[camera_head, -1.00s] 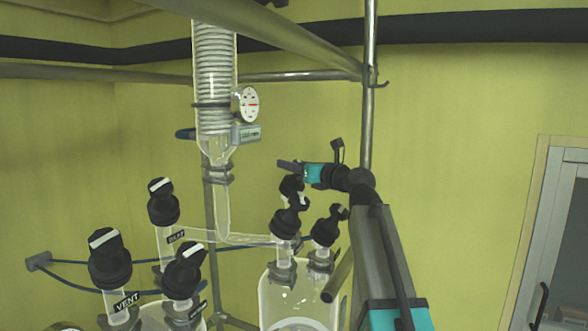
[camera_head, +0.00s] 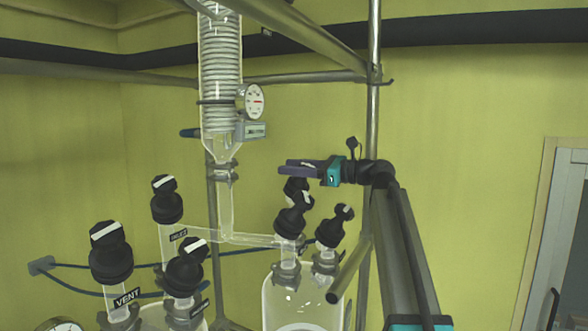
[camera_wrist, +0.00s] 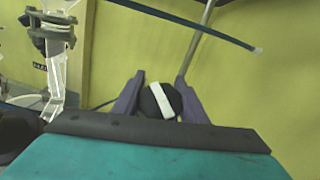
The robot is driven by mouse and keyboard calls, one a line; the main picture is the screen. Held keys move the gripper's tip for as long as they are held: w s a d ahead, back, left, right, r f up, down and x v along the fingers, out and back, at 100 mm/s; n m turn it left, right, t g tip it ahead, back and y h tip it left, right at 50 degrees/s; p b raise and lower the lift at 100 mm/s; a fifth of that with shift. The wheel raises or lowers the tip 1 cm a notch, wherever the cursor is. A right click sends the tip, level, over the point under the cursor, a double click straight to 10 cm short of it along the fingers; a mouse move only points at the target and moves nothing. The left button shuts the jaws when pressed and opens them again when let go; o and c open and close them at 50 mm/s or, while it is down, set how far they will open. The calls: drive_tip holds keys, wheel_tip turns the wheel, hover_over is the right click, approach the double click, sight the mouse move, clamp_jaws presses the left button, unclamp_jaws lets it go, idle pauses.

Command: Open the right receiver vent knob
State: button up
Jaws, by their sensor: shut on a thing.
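The right receiver (camera_head: 285,301) is a clear glass vessel with several black valve knobs with white bars on top. My gripper (camera_head: 290,169) is above its rear knob (camera_head: 296,187) in the head view. In the wrist view, the fingers of my gripper (camera_wrist: 160,103) stand on either side of a round black knob (camera_wrist: 153,102) and are shut on it. The knob's white bar (camera_wrist: 162,101) is slightly tilted. Its label is out of sight, so I cannot read whether it is the vent. Finger contact is partly hidden by the gripper body.
A left vessel carries a knob labelled VENT (camera_head: 110,252) and others. A glass condenser (camera_head: 221,85) and a metal frame post (camera_head: 374,60) stand near my arm.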

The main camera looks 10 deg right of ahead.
idle(0.3)
drive_tip(key=o, duration=1.1)
drive_tip(key=shift+c, duration=0.2)
drive_tip(key=shift+r+b, duration=0.75)
drive_tip(key=shift+r, duration=0.85)
drive_tip(key=shift+s+r, duration=0.15)
drive_tip(key=shift+s, duration=0.05)
drive_tip(key=s+r+b, duration=0.1)
drive_tip(key=s+b, duration=0.2)
drive_tip(key=s, duration=1.2)
drive_tip(key=shift+s+d+r, duration=0.15)
drive_tip(key=shift+s+r, duration=0.1)
drive_tip(key=shift+s, duration=0.15)
